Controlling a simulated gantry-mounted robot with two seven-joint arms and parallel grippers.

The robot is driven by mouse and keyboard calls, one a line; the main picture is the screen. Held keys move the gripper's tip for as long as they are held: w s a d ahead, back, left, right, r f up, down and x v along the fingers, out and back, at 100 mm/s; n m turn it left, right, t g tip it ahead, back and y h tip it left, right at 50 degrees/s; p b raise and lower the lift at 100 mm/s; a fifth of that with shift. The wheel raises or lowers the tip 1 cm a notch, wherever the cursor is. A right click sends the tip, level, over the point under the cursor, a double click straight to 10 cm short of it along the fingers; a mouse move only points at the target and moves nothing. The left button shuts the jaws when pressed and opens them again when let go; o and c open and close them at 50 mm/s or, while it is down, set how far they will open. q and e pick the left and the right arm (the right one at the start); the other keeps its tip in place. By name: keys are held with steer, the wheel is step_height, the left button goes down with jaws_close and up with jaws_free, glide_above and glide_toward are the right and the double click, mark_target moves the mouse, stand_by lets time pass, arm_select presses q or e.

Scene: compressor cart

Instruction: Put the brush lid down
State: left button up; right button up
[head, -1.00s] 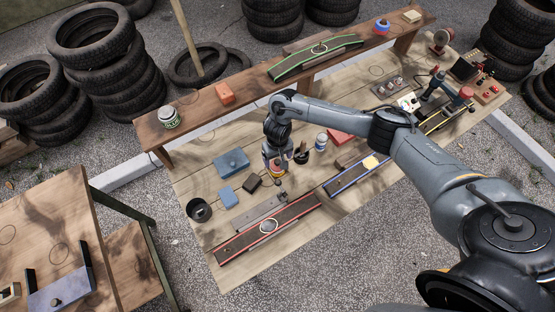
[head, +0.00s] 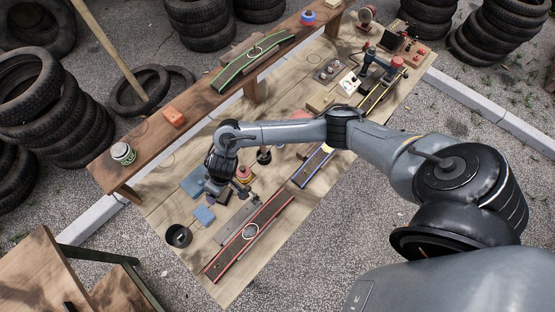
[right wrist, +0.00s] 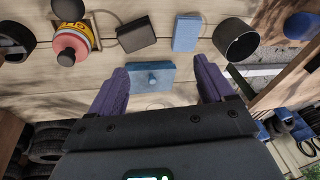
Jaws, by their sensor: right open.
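A flat blue piece with a round knob, which looks like the brush lid (right wrist: 152,77), lies on the pale table boards in the right wrist view. In the head view the blue lid (head: 192,183) is partly hidden by my right arm. My right gripper (right wrist: 161,70) is open, with its purple fingers spread to either side of the lid in the picture. Nothing is held between them. The gap in height between fingertips and lid is hard to judge. In the head view my right gripper (head: 216,190) hangs over the table's left part. My left gripper is not in view.
A blue block (right wrist: 187,33), a dark block (right wrist: 137,35), a black cup (right wrist: 239,40) and a pink-and-yellow tin (right wrist: 72,42) stand near the lid. A red-edged rail (head: 250,232) lies in front. A raised wooden shelf (head: 190,115) runs along the back.

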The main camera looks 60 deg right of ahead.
steer(key=s+a+r+n+t+y, duration=0.2)
steer(key=s+a+r+t, duration=0.3)
steer(key=a, duration=0.6)
steer(key=s+d+r+g+h, duration=0.1)
steer(key=s+d+r+g, duration=0.1)
steer(key=s+d, duration=0.5)
steer(key=s+d+r+m+g+h, duration=0.1)
steer(key=s+d+r+h, duration=0.1)
steer(key=s+d, duration=0.5)
steer(key=shift+s+d+r+g+h, duration=0.15)
steer(key=shift+s+d+g+h, duration=0.2)
steer(key=shift+s, duration=0.75)
